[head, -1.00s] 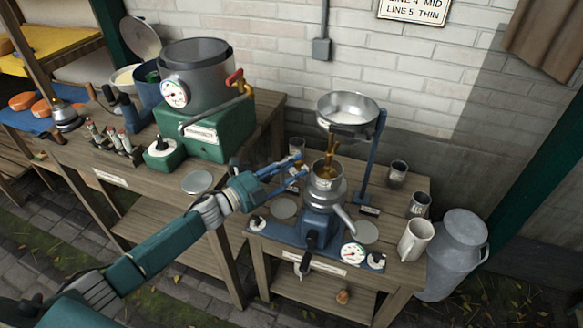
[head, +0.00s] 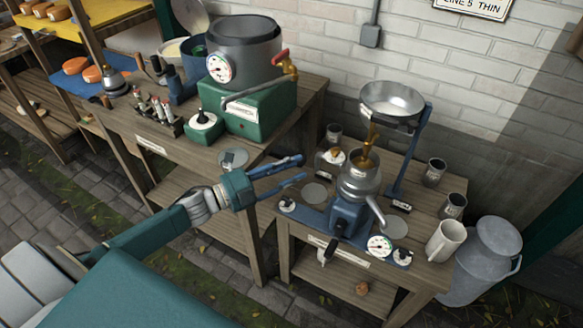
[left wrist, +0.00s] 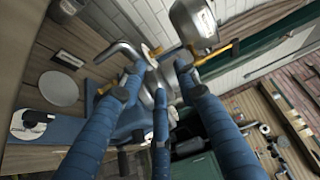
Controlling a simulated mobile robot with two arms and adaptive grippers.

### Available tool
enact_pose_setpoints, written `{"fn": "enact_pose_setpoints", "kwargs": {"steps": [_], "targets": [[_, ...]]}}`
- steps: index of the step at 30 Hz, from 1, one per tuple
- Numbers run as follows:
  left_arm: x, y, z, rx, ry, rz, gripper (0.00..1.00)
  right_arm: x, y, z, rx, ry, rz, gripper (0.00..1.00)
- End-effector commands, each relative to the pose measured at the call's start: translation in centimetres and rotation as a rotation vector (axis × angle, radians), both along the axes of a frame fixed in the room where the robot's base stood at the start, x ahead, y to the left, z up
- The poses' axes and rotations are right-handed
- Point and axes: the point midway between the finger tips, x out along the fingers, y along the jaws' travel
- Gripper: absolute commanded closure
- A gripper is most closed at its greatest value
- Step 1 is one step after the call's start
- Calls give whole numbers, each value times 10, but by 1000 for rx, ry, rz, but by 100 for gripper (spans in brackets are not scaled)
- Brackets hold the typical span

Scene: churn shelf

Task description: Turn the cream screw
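The separator (head: 350,215) has a blue base, a metal bowl (head: 360,183) with a spout, and a brass tap above it. A small orange-and-white piece (head: 334,157) shows just left of the bowl; I cannot tell for sure whether it is the cream screw. My left gripper (head: 303,168) is left of the separator, its blue fingers apart and empty, touching nothing that I can see. In the left wrist view the fingers (left wrist: 155,85) are spread in front of the separator, partly hiding it. My right gripper is not in view.
A metal pan (head: 392,100) stands over the separator on a blue post. Dark cups (head: 434,172), a white mug (head: 446,241) and a milk can (head: 488,262) are at the right. A dial (head: 380,246) and knobs line the front. The green-based vat (head: 245,65) stands on the left table.

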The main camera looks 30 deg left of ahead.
Motion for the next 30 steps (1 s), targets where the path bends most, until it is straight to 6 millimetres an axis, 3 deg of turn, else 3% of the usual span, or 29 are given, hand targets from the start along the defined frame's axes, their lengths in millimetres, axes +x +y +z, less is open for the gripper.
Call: {"fn": "enact_pose_setpoints", "kwargs": {"steps": [3,8,13,20,25,30], "targets": [[0,0,0,0,0,0,68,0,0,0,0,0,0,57],[-7,-16,0,-11,-1,-9,100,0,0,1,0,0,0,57],[-26,-49,3,-18,-2,-4,100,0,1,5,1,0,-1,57],[-38,-60,5,-2,3,39,100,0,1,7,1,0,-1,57],[-24,-68,5,1,0,41,100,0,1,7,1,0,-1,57],[6,-86,6,0,-1,40,100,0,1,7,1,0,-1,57]]}}
